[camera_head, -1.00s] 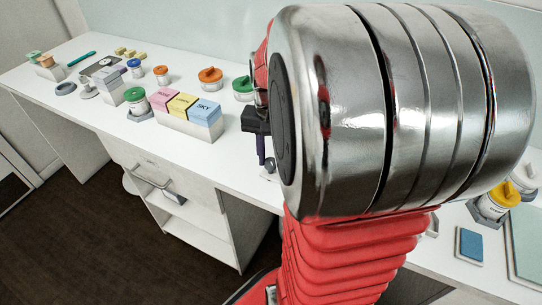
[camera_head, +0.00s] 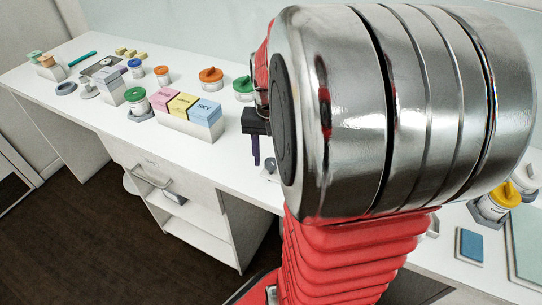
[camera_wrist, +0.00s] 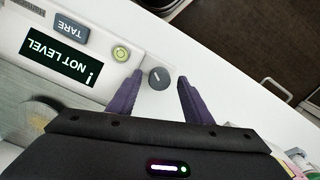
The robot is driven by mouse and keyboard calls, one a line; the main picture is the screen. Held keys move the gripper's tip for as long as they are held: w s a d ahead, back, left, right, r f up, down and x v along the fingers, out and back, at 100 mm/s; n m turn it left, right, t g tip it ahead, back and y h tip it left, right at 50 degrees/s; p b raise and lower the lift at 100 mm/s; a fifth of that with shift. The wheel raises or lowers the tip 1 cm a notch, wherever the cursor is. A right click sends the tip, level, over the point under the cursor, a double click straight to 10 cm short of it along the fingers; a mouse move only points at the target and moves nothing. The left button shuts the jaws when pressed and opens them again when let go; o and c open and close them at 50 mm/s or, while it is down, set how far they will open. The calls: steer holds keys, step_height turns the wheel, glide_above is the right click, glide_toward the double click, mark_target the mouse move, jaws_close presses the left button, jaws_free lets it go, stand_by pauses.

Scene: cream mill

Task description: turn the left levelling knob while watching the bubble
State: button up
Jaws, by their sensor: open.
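In the wrist view, a small round dark grey knob (camera_wrist: 159,78) with a light line mark sits on the white surface at a corner of the balance. It lies between the purple fingertips of my gripper (camera_wrist: 161,85), which is open, with a gap visible on each side. The round yellow-green bubble level (camera_wrist: 120,53) is left of the knob; the bubble's exact place is too small to tell. The display (camera_wrist: 60,62) reads "NOT LEVEL !" upside down. In the head view, my gripper (camera_head: 256,150) points down over the bench, and my arm hides most of the balance.
A grey TARE button (camera_wrist: 71,28) is on the balance. In the head view, a block rack (camera_head: 190,123) with pink, yellow and blue blocks and a green-lidded jar (camera_head: 243,90) stand left of my gripper. The bench's front edge is close by.

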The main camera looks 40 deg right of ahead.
mark_target(269, 160)
steer(key=shift+r, duration=0.15)
step_height(269, 160, up, 14)
steer(key=shift+f, duration=0.25)
stand_by(0.3)
stand_by(0.4)
steer(key=s+a+f+n+t, duration=0.2)
steer(key=a+n, duration=0.3)
steer(key=a, duration=0.6)
steer(key=s+a+f+n+t, duration=0.2)
steer(key=a+n, duration=0.3)
steer(key=a, duration=0.6)
steer(key=shift+a+f+t, duration=0.2)
steer(key=shift+t, duration=0.6)
